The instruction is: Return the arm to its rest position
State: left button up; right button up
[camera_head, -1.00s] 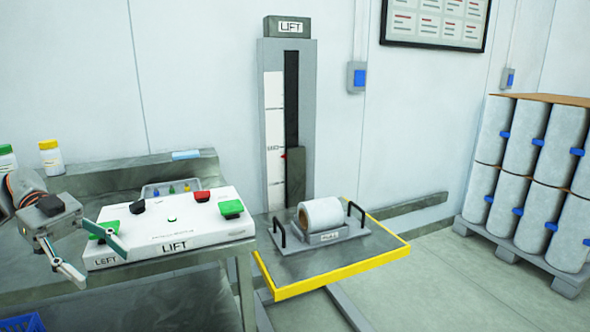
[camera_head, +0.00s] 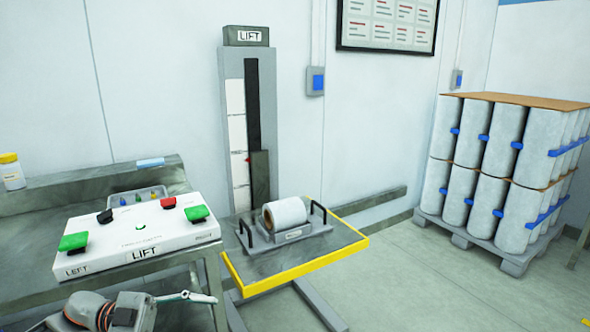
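My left gripper (camera_head: 188,297) is low in the head view, in front of the LIFT control box and apart from it. It points to the right. I see its fingers nearly edge-on, so their opening is unclear, and nothing shows between them. The white LIFT control box (camera_head: 150,253) sits on the bench with a green button at the left (camera_head: 74,241), another green button at the right (camera_head: 196,213), a red button (camera_head: 169,202) and a black one (camera_head: 105,216). My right gripper is not in view.
The lift column (camera_head: 236,130) stands behind a yellow-edged platform (camera_head: 298,277) with a cradle (camera_head: 300,233) holding a white drum (camera_head: 284,214). The grey bench (camera_head: 40,205) is beside my arm. White drums (camera_head: 507,140) stand on a pallet (camera_head: 470,243) at right. Floor (camera_head: 430,290) is clear there.

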pick_arm(q)
jog(key=s+d+f+n+t+y+p, duration=0.1)
jog(key=d+f+n+t+y+p, duration=0.4)
jog(key=n+t, duration=0.85)
jog(key=s+a+f+n+y, duration=0.2)
jog(key=s+f+y, duration=0.1)
jog(key=s+f, duration=0.3)
jog(key=s+a+f+n+g+y, duration=0.1)
jog(key=s+a+f+n+y, duration=0.1)
jog(key=s+f, duration=0.5)
jog(key=s+a+f+n+g+y+p, duration=0.1)
jog(key=s+a+f+n+y, duration=0.1)
jog(key=s+f+y, duration=0.3)
notch_tip(320, 180, down, 3)
jog(key=shift+s+r+n+y, duration=0.15)
jog(key=shift+s+n+y, duration=0.25)
jog(key=shift+s+n, duration=0.3)
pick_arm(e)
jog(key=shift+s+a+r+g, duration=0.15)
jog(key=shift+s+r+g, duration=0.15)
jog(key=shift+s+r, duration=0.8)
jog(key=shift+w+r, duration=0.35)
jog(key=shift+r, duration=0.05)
